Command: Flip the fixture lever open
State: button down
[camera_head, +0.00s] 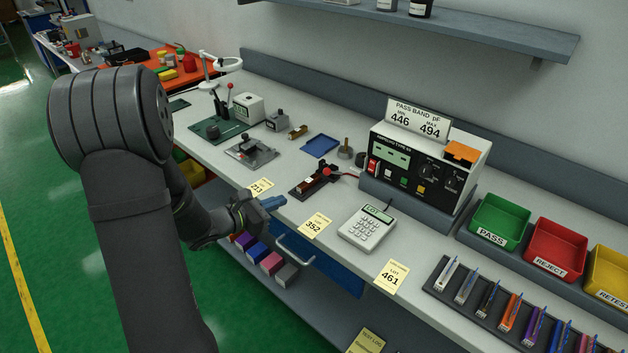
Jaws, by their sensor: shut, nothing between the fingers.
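A small dark test fixture (313,182) sits near the front edge of the bench, left of the meter. A short lever with a red ball knob (327,171) lies low over it, and a red lead runs from there toward the meter. I cannot tell the lever's exact angle at this size. My gripper (273,203) is at the bench's front edge, left of the fixture and apart from it. Its bluish fingers are together, with nothing seen between them.
The capacitance meter (423,163) stands right of the fixture, with a calculator (367,229) in front. Yellow lot cards (316,225) lie along the front edge. A metal plate device (251,151) and a blue tray (321,145) lie behind. Green PASS (500,222) and red REJECT (556,250) bins stand right.

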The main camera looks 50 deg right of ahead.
jog(key=shift+w+d+f, duration=0.1)
jog(key=shift+w+f, duration=0.05)
jog(key=shift+d, duration=0.15)
jog(key=x, duration=0.9)
jog(key=d, duration=0.1)
jog(key=d+r, duration=0.1)
jog(key=d, duration=0.1)
jog(key=shift+s+r, duration=0.25)
jog(key=shift+s+d+r, duration=0.1)
jog(key=shift+d+r, duration=0.2)
jog(key=shift+d, duration=0.25)
jog(key=shift+r, duration=0.1)
